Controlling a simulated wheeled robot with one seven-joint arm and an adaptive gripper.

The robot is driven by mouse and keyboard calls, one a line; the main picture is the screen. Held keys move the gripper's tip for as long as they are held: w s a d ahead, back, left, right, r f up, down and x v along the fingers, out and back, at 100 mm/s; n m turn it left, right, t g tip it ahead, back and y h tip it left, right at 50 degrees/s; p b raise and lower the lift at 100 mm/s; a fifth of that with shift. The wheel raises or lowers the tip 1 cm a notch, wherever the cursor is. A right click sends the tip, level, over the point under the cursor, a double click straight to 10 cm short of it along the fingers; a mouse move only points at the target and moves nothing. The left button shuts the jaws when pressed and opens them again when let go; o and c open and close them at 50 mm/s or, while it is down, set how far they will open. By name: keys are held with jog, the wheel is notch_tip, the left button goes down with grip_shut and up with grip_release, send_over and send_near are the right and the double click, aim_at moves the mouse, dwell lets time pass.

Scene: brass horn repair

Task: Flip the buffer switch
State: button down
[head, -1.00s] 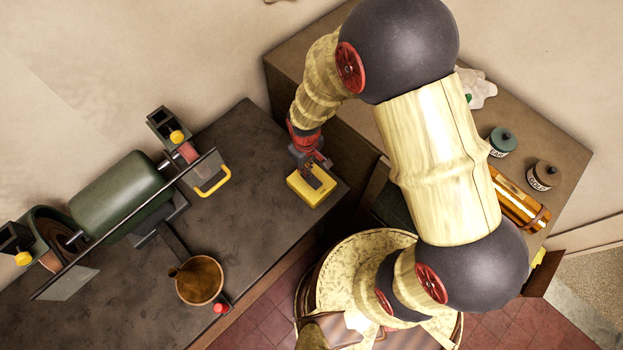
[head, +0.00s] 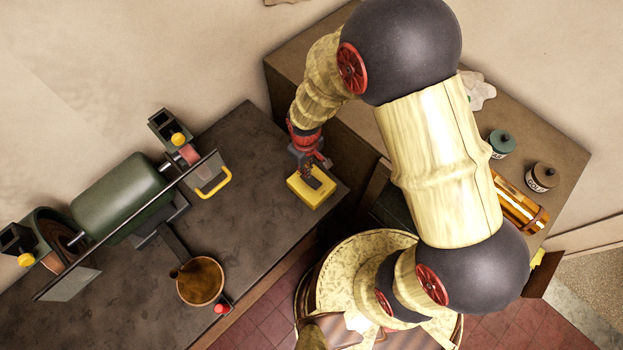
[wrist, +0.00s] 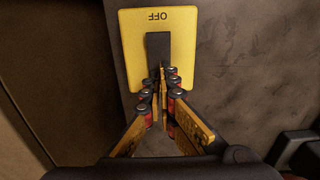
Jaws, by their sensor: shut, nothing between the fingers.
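The buffer switch is a yellow box (head: 322,195) near the right end of the dark bench top. In the wrist view its yellow plate (wrist: 131,45) reads OFF at the top, with the lettering upside down. A dark lever (wrist: 158,46) stands out from the middle of the plate. My gripper (wrist: 161,76) is shut and empty, its fingertips right at the near end of the lever. I cannot tell whether they touch it. In the head view my gripper (head: 312,178) is over the box and hides part of it, including the lever.
A green buffing machine (head: 120,198) with a clear guard stands on the bench (head: 250,225) at left. A round brown pot (head: 200,281) and a red knob (head: 221,307) are near the front edge. Jars (head: 542,177) and a brass tube (head: 518,203) are on the right-hand table.

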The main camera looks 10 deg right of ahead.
jog(key=shift+r+p, duration=1.65)
jog(key=shift+r, duration=1)
jog(key=s, duration=0.1)
jog(key=s+d+g, duration=0.1)
jog(key=s, duration=0.1)
jog(key=shift+s+f+m, duration=0.15)
jog(key=shift+s+m, duration=0.05)
jog(key=shift+m, duration=0.2)
notch_tip(320, 180, up, 2)
jog(key=s, duration=0.2)
notch_tip(320, 180, up, 10)
jog(key=m+t+b, duration=0.1)
jog(key=m+b, duration=0.2)
jog(key=b, duration=0.4)
send_over(312, 185)
jog(key=s+d, duration=0.5)
jog(key=s+d+r+m+t+b, duration=0.3)
jog(key=d+r+t+b, duration=0.2)
jog(key=b, duration=0.6)
jog(key=shift+s+d+r+t, duration=0.2)
jog(key=shift+s+d+t, duration=0.1)
jog(key=shift+s+d, duration=0.15)
